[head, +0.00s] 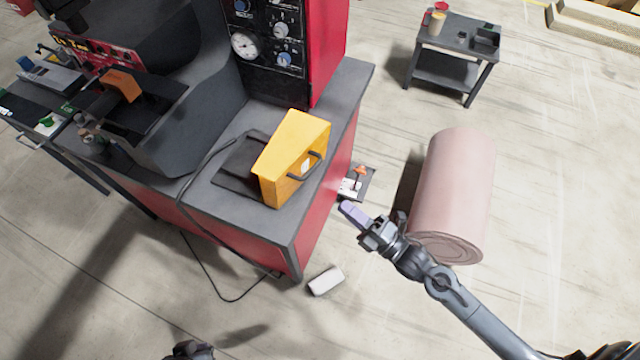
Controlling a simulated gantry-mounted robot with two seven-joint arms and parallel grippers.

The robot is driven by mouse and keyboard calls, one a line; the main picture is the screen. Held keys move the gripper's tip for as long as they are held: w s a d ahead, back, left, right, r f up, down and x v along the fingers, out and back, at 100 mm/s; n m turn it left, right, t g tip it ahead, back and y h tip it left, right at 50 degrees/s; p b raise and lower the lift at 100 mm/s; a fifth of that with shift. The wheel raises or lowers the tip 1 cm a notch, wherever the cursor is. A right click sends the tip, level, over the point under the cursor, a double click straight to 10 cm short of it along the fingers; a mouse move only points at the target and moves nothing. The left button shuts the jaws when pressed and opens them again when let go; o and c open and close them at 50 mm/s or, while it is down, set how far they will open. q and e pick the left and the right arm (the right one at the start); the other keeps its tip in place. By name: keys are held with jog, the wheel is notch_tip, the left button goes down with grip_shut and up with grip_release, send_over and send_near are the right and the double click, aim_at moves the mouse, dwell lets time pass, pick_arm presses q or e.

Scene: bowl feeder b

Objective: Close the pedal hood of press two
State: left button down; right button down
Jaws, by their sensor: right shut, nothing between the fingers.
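The pedal hood (277,178) is a yellow box-shaped cover on top of the grey-topped red press cabinet. It has a dark bar handle on its right-hand face and stands beside a dark flat plate (238,165). It looks tilted, and I cannot see the pedal under it. My right gripper (352,213) is shut and empty, with pale purple fingertips. In the picture it is to the lower right of the hood, past the cabinet's right edge and apart from the hood. My left gripper's fingers are not visible.
A control panel (268,47) with dials stands behind the hood. A dark cable runs down the cabinet. A large pink roll (455,190) stands right of my right gripper. A small white block (325,281) lies on the floor. A small grey table (455,42) is at the upper right.

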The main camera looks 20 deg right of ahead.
send_near(297, 165)
jog(key=shift+w+a+r, duration=0.65)
jog(key=shift+a+r, duration=0.3)
jog(key=shift+r, duration=0.1)
